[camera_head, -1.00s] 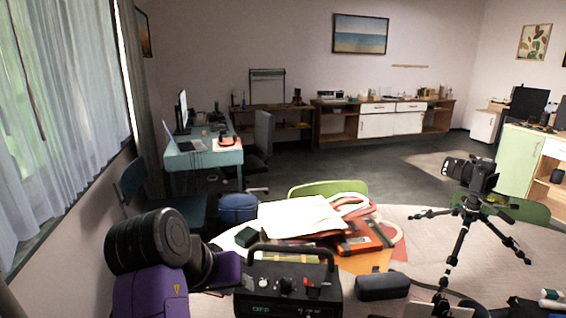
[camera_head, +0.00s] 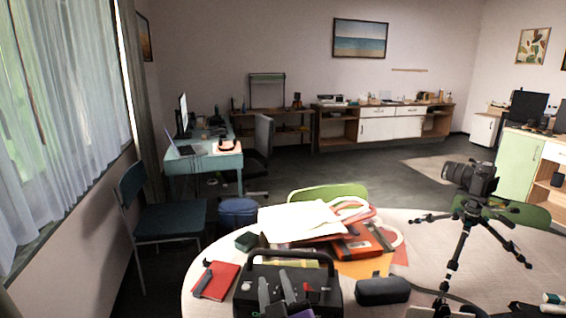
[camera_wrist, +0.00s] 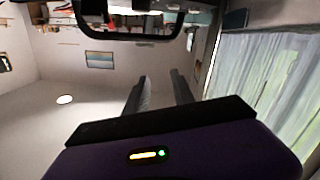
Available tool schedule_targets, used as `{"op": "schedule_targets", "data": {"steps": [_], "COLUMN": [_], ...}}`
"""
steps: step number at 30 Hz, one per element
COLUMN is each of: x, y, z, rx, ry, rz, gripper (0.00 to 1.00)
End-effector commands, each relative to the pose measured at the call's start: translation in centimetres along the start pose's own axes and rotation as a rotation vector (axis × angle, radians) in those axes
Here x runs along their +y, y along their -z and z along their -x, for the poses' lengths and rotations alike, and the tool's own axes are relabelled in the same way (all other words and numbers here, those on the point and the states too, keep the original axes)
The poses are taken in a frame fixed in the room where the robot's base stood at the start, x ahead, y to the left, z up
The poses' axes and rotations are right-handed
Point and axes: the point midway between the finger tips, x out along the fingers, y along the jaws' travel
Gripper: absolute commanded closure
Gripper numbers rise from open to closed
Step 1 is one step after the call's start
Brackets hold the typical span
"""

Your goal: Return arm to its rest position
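My gripper (camera_head: 274,277) shows at the bottom middle of the head view, its two grey fingers pointing up in front of the black boxy device with a handle (camera_head: 327,264). The fingers stand apart with nothing between them. In the wrist view my gripper (camera_wrist: 158,76) is also open and empty, with the wall and room behind it. The rest of my arm is mostly below the head view's lower edge. Whether the fingers touch the device cannot be told.
The round table (camera_head: 430,232) carries a red notebook (camera_head: 219,283), papers and folders (camera_head: 297,221), a dark case (camera_head: 383,291) and a camera on a tripod (camera_head: 459,246). A dark chair (camera_head: 168,221) stands left of the table. The device's handle (camera_wrist: 190,24) arches across the wrist view's top.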

Motion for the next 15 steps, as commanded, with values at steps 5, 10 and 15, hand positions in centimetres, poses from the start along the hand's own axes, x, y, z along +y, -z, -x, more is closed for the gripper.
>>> {"op": "schedule_targets", "data": {"steps": [5,10,15], "x": [2.0,3.7,5.3], "y": [-3.8,-6.4,-8.4], "z": [5.5,11.3,17.7], "rx": [0.084,0.140,0.168], "ry": [0.038,0.068,0.083], "rz": [0.016,0.002,-0.036], "gripper": [0.70,0.70,0.70]}}
